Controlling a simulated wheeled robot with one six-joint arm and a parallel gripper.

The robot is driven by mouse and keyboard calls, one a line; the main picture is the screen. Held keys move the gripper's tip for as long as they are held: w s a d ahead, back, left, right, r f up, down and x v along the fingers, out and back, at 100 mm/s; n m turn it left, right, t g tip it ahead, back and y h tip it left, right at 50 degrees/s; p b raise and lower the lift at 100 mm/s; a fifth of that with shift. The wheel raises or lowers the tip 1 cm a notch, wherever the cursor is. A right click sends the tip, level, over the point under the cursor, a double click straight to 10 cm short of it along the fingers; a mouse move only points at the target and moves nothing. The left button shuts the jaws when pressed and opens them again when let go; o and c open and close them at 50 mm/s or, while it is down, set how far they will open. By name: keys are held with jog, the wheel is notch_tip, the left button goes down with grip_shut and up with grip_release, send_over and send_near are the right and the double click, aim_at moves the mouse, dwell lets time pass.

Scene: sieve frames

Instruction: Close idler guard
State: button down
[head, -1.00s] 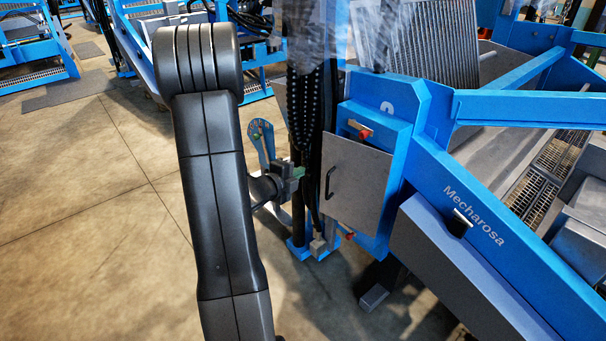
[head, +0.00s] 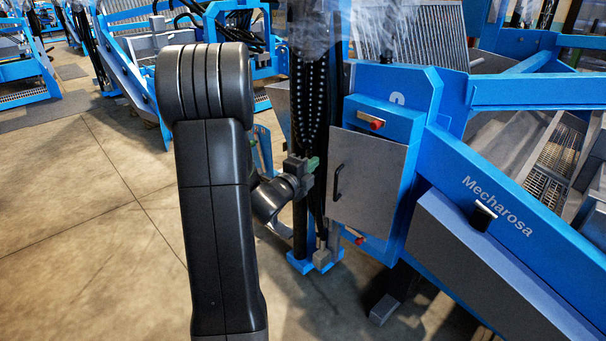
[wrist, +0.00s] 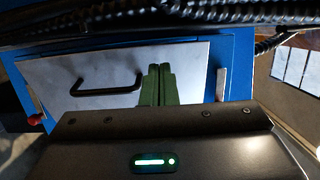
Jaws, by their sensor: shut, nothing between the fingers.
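The idler guard appears to be the grey flat panel (head: 372,185) with a black bar handle (head: 338,182), on a blue housing. Its handle-side edge reaches left past the housing, so it looks ajar; the size of the gap is unclear. The panel (wrist: 60,75) and handle (wrist: 105,88) also show in the wrist view. My gripper (head: 314,165), with green fingers, is just left of the panel's handle-side edge. In the wrist view its fingers (wrist: 158,86) are together and empty, beside the handle and overlapping the panel. Contact with the panel cannot be told.
Red knobs (head: 377,124) sit on the housing above and below the panel. Dark hoses and a chain (head: 308,100) hang close left of the panel. A blue beam marked Mecharosa (head: 500,205) slopes away at right. Open concrete floor (head: 90,250) lies at left.

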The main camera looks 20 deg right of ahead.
aim_at(329, 149)
jog(key=b+x, duration=0.1)
jog(key=x, duration=0.6)
jog(key=x, duration=0.3)
jog(key=shift+w+a, duration=0.1)
jog(key=shift+w, duration=0.05)
jog(key=shift+b, duration=0.35)
